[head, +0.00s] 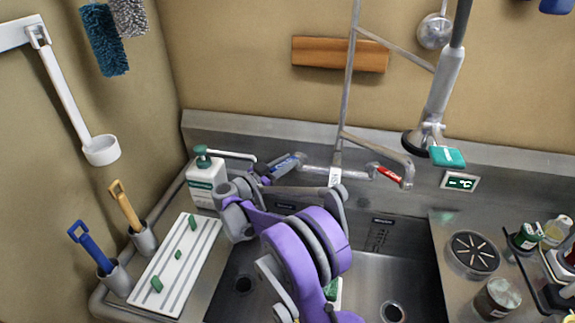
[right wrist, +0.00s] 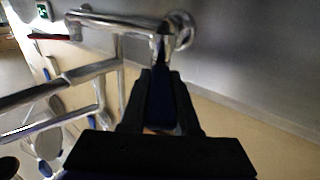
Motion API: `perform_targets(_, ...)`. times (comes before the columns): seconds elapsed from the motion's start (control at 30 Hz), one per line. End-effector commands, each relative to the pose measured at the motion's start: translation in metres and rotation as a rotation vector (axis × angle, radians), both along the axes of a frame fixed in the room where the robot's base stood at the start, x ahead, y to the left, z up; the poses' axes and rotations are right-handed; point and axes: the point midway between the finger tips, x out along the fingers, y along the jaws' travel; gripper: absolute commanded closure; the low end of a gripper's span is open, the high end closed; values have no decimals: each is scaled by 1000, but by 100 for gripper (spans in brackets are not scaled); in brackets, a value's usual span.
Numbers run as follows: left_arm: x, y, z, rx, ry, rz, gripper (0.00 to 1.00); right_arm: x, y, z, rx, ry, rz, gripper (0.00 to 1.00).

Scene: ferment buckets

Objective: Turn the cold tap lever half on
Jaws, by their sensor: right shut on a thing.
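The cold tap lever, marked blue, (head: 286,163) is on the left side of the tap at the back of the sink. My right gripper (head: 268,177) reaches it from the front left, and its jaws are partly hidden by my own purple arm. In the right wrist view the two dark fingers (right wrist: 160,105) are shut on the blue lever (right wrist: 159,98), one on each side. The lever's metal stem rises above the fingers towards the wall fitting. The red-marked lever (head: 390,173) on the right side of the tap is apart from my gripper. My left gripper does not show.
The tap's upright pipe (head: 348,90) stands right of my gripper, with a spray head (head: 440,90) hanging further right. A soap bottle (head: 206,181) is close on the left. A white ribbed board (head: 175,262) lies left of the sink basins.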

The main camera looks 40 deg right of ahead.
Motion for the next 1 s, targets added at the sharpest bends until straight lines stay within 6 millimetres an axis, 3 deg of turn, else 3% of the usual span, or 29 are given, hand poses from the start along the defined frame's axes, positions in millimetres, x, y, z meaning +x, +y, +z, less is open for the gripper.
perform_targets(0.2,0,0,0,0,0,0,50,0,0,0,-1,-1,-2,100)
perform_targets(0.23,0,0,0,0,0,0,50,0,0,0,-1,-1,-2,68)
perform_targets(0.4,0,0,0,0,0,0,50,0,0,0,-1,0,-1,40)
perform_targets(0.77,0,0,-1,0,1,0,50,-1,6,0,-1,0,-1,40)
perform_targets(1.0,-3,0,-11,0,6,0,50,-4,48,-2,0,1,2,40)
